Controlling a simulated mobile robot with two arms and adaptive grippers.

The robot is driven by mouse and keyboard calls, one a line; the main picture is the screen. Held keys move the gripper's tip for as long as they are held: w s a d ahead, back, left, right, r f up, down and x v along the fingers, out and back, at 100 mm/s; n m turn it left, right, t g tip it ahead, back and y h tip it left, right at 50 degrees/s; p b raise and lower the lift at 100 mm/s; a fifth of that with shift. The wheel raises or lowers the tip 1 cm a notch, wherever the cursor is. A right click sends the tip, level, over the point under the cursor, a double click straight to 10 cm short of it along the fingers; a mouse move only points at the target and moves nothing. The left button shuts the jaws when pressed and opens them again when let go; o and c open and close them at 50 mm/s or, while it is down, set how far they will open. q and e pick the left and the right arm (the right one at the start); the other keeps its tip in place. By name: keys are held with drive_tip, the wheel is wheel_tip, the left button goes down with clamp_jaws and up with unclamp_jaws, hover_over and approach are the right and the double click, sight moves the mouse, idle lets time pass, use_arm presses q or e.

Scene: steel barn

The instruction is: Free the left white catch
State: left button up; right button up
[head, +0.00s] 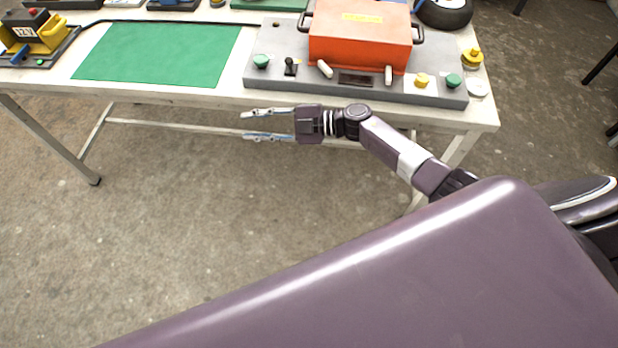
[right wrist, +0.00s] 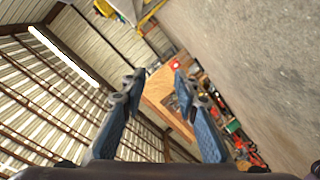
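In the head view an orange-red case (head: 360,45) with a yellow label and dark side handles sits on a grey base plate (head: 275,45). The left white catch (head: 325,69) is on its front lower edge and looks tilted. The other white catch (head: 389,75) stands about upright to the right. My right gripper (head: 243,126) is open and empty, pointing left in front of the table, nearer than the case and left of the catches. In the right wrist view its two blue fingers (right wrist: 158,85) are apart with nothing between them. My left gripper is not in view.
The plate carries green knobs (head: 261,61), a black switch (head: 291,67) and a yellow knob (head: 422,80). A green mat (head: 160,53) lies clear on the table (head: 60,75). A yellow 12V device (head: 38,35) is far left. A black wheel (head: 445,12) is behind.

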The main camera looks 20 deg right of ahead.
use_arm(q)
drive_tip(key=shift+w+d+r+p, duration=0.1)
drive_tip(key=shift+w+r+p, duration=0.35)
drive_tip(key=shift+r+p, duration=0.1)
use_arm(e)
drive_tip(key=s+d+f+m+t+h, duration=0.1)
drive_tip(key=s+d+f+m+h, duration=0.1)
drive_tip(key=f, duration=0.6)
drive_tip(key=s+d+f+m+t+h, duration=0.1)
drive_tip(key=s+d+f+m+h, duration=0.2)
drive_tip(key=d+f+m+h, duration=0.1)
drive_tip(key=s+d+f+m+t+h, duration=0.1)
drive_tip(key=d+f+m, duration=0.4)
drive_tip(key=f, duration=0.6)
drive_tip(key=s+m+h, duration=0.1)
drive_tip(key=h, duration=0.1)
drive_tip(key=shift+s+d+f+m+t+h, duration=0.2)
drive_tip(key=shift+d+f+m+t+h, duration=0.1)
drive_tip(key=shift+d+f+t+h, duration=0.1)
drive_tip(key=shift+r, duration=0.15)
